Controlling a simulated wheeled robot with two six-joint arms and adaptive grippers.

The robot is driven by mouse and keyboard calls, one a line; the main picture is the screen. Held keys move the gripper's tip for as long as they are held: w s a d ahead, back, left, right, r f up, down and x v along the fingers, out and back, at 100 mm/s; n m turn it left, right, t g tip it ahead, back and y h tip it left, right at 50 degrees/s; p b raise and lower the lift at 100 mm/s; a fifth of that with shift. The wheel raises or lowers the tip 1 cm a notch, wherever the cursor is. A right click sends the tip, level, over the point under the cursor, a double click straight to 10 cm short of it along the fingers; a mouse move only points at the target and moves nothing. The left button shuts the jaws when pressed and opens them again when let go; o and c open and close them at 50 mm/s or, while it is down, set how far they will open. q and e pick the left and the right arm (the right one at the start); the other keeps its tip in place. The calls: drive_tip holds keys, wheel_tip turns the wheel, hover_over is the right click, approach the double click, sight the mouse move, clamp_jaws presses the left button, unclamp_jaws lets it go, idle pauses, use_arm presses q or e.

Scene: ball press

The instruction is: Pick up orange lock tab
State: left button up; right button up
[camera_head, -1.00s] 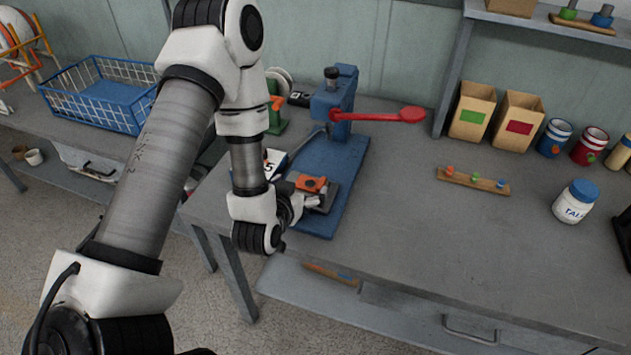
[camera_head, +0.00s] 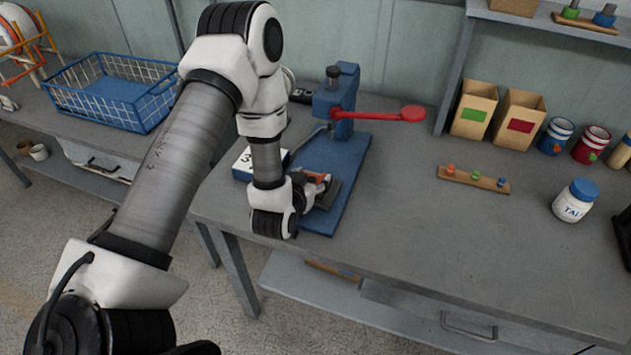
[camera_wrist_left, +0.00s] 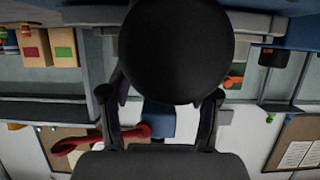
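The orange lock tab (camera_head: 316,178) shows as a small orange patch at the front of the blue press (camera_head: 342,165) in the head view, partly covered by my gripper. My left gripper (camera_head: 313,188) is low at the press base, right at the tab. In the left wrist view its two finger links (camera_wrist_left: 160,112) stand apart. Their tips are hidden behind a large dark round shape (camera_wrist_left: 176,48), so whether they grip the tab is not visible.
The red press lever (camera_head: 385,115) sticks out to the right. A wooden strip with coloured pegs (camera_head: 473,179) and a white jar (camera_head: 575,201) stand right.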

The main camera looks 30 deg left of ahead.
use_arm(q)
drive_tip(key=shift+s+f, duration=0.15)
drive_tip(key=shift+f, duration=0.05)
drive_tip(key=shift+c, duration=0.6)
drive_tip(key=shift+r, duration=0.1)
